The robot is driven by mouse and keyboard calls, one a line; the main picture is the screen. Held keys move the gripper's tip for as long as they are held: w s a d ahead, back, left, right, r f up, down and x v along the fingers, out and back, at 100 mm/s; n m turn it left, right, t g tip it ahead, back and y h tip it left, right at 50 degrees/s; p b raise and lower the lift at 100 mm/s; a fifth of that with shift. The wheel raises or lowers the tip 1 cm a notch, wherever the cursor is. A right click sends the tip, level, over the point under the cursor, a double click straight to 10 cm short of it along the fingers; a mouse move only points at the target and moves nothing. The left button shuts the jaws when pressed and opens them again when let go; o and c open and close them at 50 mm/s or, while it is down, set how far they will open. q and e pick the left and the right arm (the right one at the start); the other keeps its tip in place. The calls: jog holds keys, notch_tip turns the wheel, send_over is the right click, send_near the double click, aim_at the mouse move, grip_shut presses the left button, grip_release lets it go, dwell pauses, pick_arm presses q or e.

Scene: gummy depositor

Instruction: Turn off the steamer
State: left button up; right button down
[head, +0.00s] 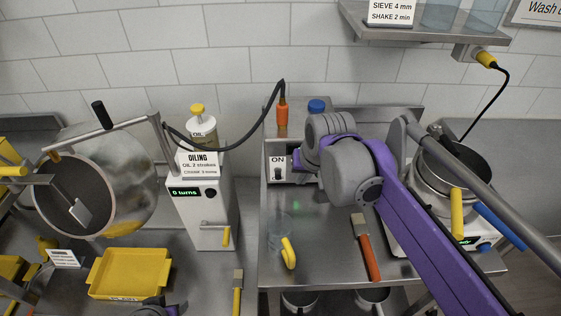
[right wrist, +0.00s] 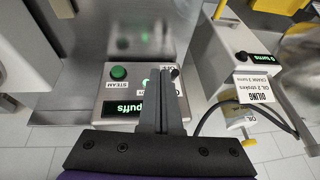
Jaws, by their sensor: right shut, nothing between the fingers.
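The steamer is a metal box whose front panel (head: 271,178) shows a white ON label and a small dark switch (head: 278,174). My right arm hides the rest of the panel in the head view. In the right wrist view, upside down, the steamer panel (right wrist: 115,92) has a green STEAM button (right wrist: 119,73), a lit "puffs" display (right wrist: 124,109) and the dark switch knob (right wrist: 175,73). My right gripper (right wrist: 160,76) is shut and empty in front of the panel, its tips close to the switch. I cannot tell whether they touch.
The oiling machine (head: 205,215) stands left of the steamer. A glass cup with a yellow handle (head: 289,253) and an orange-handled brush (head: 366,248) lie on the bench in front. A pot station (head: 455,178) is at the right. A black hose arches above.

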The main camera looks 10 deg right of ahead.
pick_arm(q)
jog(key=shift+w+r+p, duration=0.2)
jog(key=shift+r+p, duration=0.2)
jog(key=shift+r, duration=0.4)
pick_arm(e)
jog(key=w+r+m, duration=0.1)
jog(key=w+r, duration=0.4)
jog(key=w, duration=0.4)
jog(key=shift+w+a+r, duration=0.3)
jog(key=shift+w+a, duration=0.05)
jog(key=shift+a, duration=0.05)
send_over(278, 174)
jog(key=w+d, duration=0.2)
notch_tip(278, 174, down, 9)
pick_arm(q)
jog(key=shift+s+f, duration=0.1)
jog(key=shift+f, duration=0.15)
pick_arm(e)
jog(key=shift+s+a+f, duration=0.2)
jog(key=shift+s+f, duration=0.1)
jog(key=shift+f, duration=0.35)
jog(key=shift+s+a+f, duration=0.15)
jog(key=shift+s+f, duration=0.1)
jog(key=shift+f, duration=0.4)
jog(key=shift+s+a+f, duration=0.2)
jog(key=shift+s+f, duration=0.1)
jog(key=shift+f, duration=0.35)
